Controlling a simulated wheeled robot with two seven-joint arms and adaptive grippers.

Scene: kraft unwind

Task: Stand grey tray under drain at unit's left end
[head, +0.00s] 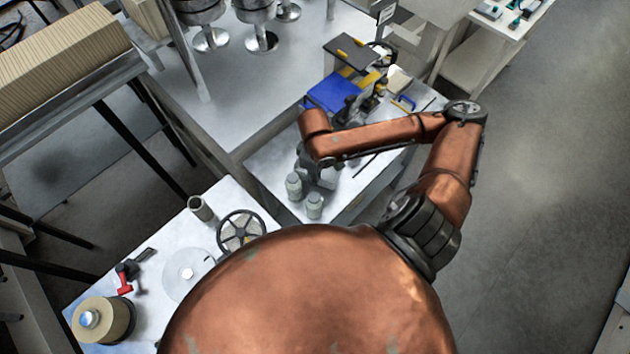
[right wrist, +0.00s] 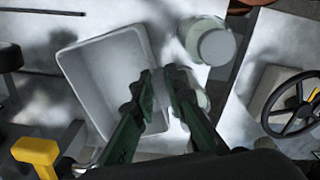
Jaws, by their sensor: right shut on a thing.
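The grey tray (right wrist: 107,70) is a shallow rectangular tray, seen from above in the right wrist view on a pale worktop. My right gripper (right wrist: 162,82) has its green fingers at the tray's right wall and is shut on that wall. In the head view my right gripper (head: 318,172) is down at the front part of the middle table, partly under my arm, which hides most of the tray there. I cannot make out the drain or tell which end is the unit's left. My left gripper is not in view.
Two pale jars, one (head: 293,186) behind the other (head: 314,206), stand close to the right gripper; a jar (right wrist: 212,42) shows beside the tray. A black handwheel (head: 240,232) is on the front table (head: 165,245).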

